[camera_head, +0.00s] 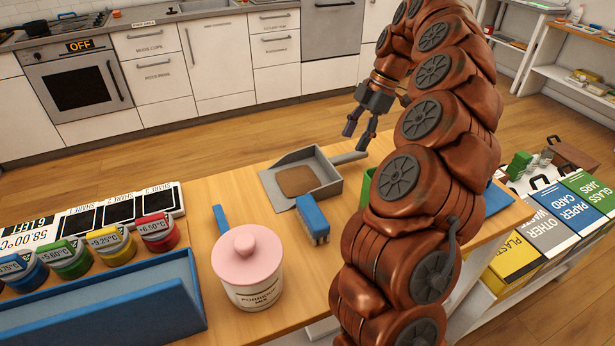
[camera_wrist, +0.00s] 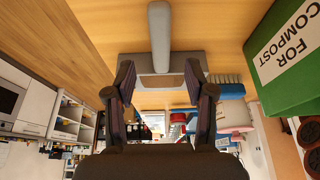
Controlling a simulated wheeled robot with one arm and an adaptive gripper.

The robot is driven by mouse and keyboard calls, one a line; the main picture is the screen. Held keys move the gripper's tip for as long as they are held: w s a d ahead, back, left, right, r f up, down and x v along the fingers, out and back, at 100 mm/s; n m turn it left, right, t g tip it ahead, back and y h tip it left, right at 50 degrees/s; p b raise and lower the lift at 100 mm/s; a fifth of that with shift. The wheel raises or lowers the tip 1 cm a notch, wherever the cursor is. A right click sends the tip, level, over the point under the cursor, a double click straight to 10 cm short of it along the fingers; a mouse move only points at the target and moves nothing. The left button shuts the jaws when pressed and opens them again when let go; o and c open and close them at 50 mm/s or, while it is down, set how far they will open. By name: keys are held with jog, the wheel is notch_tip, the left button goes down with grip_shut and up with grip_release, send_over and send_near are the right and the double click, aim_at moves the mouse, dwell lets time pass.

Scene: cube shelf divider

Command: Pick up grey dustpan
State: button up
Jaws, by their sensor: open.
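The grey dustpan (camera_head: 322,186) lies on the wooden table in the head view, with a brown patch in its pan. Its handle (camera_head: 348,157) points right, toward my gripper (camera_head: 361,133). My gripper is open and empty, above and close to the handle end. In the wrist view the dustpan's handle (camera_wrist: 159,35) runs down from the top to the pan (camera_wrist: 140,66). The fingertips of my gripper (camera_wrist: 160,78) stand apart on either side of the handle's line, with no visible contact. My arm hides part of the table to the right.
A blue brush (camera_head: 313,220) stands just in front of the dustpan. A pink-lidded jar (camera_head: 246,262) and a blue tray (camera_head: 120,315) are at the front left. A green compost box (camera_wrist: 290,60) shows in the wrist view. Recycling bins (camera_head: 545,225) stand at right.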

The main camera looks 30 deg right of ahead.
aim_at(344, 156)
jog(key=shift+a+p+x, duration=0.2)
jog(key=shift+p+x, duration=0.1)
jog(key=shift+x, duration=1.4)
jog(key=shift+a+p+x, duration=0.2)
jog(key=shift+p+x, duration=0.05)
jog(key=shift+x, duration=1.4)
jog(key=shift+r, duration=0.15)
grip_shut()
